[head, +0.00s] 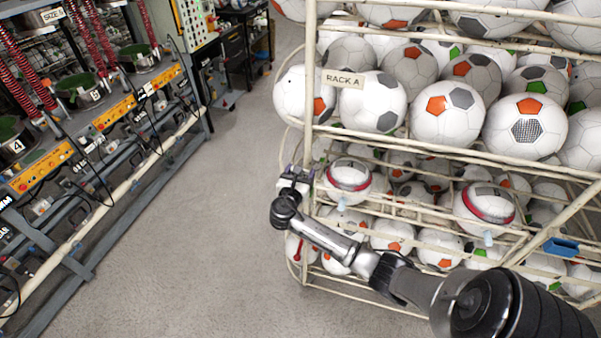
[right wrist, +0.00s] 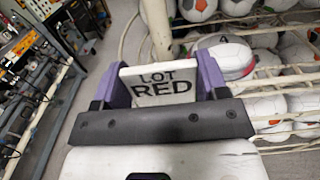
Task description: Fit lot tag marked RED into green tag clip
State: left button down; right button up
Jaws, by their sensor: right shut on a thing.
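My right gripper (head: 296,179) is at the left front post of the ball rack, in the middle of the head view. In the right wrist view its purple fingers (right wrist: 163,75) are shut on a white tag (right wrist: 160,87) with dark letters reading LOT RED. The tag stands upright between the fingers, in front of a cream rack post. In the head view the tag is too small to make out clearly at the gripper. I cannot pick out a green tag clip in either view. My left gripper is not in view.
The cream tube rack, with a sign RACK A (head: 343,79), holds many soccer balls. A blue piece (head: 561,247) is on its right rail. A red piece (head: 300,249) hangs low at its left post. Ball presses (head: 90,92) line the left; the grey floor (head: 190,240) between is clear.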

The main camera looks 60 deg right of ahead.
jog(key=shift+f+b, duration=0.7)
jog(key=shift+f, duration=0.65)
jog(key=o, duration=0.8)
jog(key=shift+o, duration=1)
jog(key=shift+a, duration=0.3)
jog(key=b+v, duration=0.2)
jog(key=v, duration=1.1)
